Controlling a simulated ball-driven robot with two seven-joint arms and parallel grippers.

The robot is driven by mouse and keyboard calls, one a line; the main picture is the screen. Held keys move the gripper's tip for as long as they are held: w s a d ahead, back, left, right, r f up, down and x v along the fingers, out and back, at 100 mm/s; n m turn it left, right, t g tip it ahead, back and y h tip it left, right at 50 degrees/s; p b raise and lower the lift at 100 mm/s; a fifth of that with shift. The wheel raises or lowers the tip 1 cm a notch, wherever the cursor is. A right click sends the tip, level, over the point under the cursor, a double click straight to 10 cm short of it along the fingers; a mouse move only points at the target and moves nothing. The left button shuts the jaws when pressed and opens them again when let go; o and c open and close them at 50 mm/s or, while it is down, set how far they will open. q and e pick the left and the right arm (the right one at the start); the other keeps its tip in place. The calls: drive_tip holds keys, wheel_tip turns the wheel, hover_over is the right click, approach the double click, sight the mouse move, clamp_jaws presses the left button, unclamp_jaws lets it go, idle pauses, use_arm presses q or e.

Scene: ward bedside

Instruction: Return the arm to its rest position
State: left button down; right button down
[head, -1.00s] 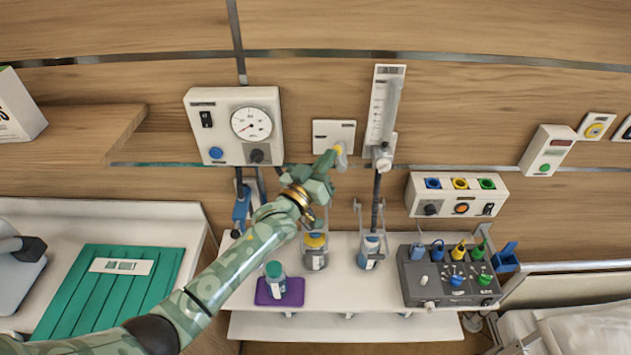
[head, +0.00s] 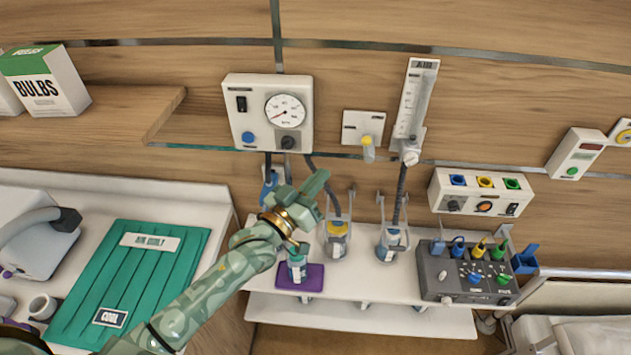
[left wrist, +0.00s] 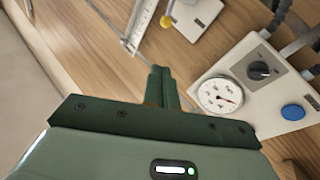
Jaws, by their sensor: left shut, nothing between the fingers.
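My left gripper (head: 315,187) is shut and empty. In the head view it points up and right, in front of the shelf's back and below the gauge box. My left arm comes in from the lower left. In the left wrist view the closed fingers (left wrist: 162,88) point toward the wooden wall, apart from the gauge box (left wrist: 255,85). The white gauge box (head: 268,115) hangs on the wall with a dial, a black switch and a blue button. The white wall plate with a yellow-tipped knob (head: 367,142) is to its right. My right gripper is out of view.
The white shelf (head: 350,290) holds a bottle on a purple mat (head: 314,276), two jars (head: 335,240) and a grey device with coloured plugs (head: 468,275). A bulbs box (head: 45,82) stands on a wooden ledge.

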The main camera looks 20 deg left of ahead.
use_arm(q)
drive_tip(key=shift+s, duration=0.25)
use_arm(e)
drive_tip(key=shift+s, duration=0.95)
